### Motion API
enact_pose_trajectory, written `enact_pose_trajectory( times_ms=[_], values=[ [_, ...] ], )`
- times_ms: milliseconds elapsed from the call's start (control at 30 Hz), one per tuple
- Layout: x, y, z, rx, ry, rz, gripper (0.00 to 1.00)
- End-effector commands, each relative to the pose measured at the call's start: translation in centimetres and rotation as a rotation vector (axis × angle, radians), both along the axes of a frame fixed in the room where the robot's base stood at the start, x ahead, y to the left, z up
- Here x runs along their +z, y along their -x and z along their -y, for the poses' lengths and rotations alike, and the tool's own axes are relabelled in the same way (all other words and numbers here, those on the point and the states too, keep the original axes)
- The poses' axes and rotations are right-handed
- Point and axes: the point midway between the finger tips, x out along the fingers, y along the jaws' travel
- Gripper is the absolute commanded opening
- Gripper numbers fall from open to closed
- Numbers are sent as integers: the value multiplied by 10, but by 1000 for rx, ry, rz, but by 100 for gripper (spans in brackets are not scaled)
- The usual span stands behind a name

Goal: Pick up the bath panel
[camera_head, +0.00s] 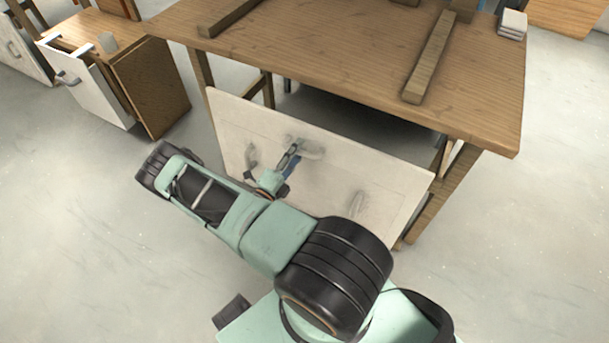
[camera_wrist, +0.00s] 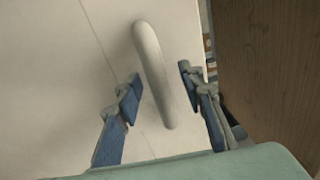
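The bath panel (camera_head: 395,190) is a flat white board standing tilted at the front of the wooden table. Pale handles show on its face, one at the left (camera_head: 250,155) and one at the right (camera_head: 356,204). My gripper (camera_head: 291,155) is at the panel's upper middle, partly covering that area. In the wrist view the panel (camera_wrist: 50,80) fills the left side, and a pale rounded handle (camera_wrist: 150,62) stands out from it. My gripper (camera_wrist: 157,88) is open, with its blue-grey fingers on either side of the handle. A gap shows on both sides.
The wooden table (camera_head: 330,60) stands behind and above the panel, with beams (camera_head: 432,58) on top. Brown wood (camera_wrist: 270,75) lies close to the right finger in the wrist view. A wooden cabinet (camera_head: 150,85) stands at the upper left. The floor at left and right is clear.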

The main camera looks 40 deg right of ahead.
Motion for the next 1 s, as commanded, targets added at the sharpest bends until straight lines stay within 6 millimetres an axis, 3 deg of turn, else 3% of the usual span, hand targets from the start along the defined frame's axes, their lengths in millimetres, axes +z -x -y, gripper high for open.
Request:
enact_pose_trajectory(
  times_ms=[67, 400, 1000],
  values=[
    [0, 0, 0, 0, 0, 0, 36],
    [0, 0, 0, 0, 1, 0, 0],
    [9, -1, 0, 1, 9, 5, 0]
  ],
)
